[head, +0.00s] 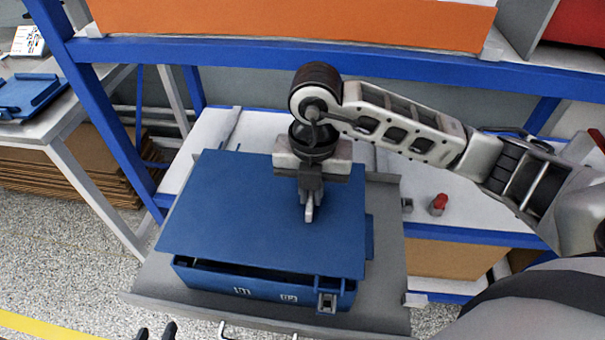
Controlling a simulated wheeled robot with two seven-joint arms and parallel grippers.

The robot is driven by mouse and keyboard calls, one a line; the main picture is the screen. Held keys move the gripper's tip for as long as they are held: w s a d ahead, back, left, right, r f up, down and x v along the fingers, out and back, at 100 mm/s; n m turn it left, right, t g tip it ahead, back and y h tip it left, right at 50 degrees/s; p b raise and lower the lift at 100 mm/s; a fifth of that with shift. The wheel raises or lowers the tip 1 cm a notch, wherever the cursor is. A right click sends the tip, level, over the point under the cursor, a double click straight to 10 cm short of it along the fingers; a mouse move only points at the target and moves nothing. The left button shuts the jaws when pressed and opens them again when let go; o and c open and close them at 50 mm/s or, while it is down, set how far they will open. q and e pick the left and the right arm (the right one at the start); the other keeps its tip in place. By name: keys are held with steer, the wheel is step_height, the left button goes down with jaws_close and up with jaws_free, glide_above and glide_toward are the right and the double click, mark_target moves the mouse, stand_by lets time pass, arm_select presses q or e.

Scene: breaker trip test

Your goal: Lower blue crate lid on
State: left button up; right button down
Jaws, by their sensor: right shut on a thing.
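The blue lid (225,215) lies over the blue crate (215,283), whose front wall shows below the lid's front edge. A dark gap shows between lid and crate along the front, wider toward the left. The lid sits slightly skewed over the crate. A latch (327,300) is on the crate's front right. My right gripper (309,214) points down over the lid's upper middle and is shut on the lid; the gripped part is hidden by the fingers. My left gripper (156,332) shows only as two dark, separated fingertips at the bottom edge, empty.
The crate stands on a grey tray (385,275) before a blue-framed rack (230,48). An orange bin (300,20) is on the shelf above my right arm. A red-capped object (438,204) stands right of the tray. Another blue piece (30,95) lies on the left table.

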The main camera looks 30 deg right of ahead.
steer(key=shift+s, duration=0.2)
arm_select(q)
steer(key=shift+s+f, duration=0.1)
steer(key=shift+s, duration=0.25)
steer(key=shift+f, duration=0.15)
arm_select(e)
steer(key=shift+f, duration=0.15)
steer(key=shift+f+b, duration=0.2)
steer(key=shift+b, duration=0.2)
steer(key=shift+f+b, duration=0.7)
steer(key=shift+f, duration=0.1)
steer(key=shift+w+f+b, duration=0.1)
steer(key=shift+f+b, duration=1)
steer(key=shift+f, duration=0.4)
arm_select(q)
steer(key=shift+w+d+f+t, duration=0.2)
steer(key=shift+d+f+t, duration=0.1)
steer(key=shift+f, duration=0.25)
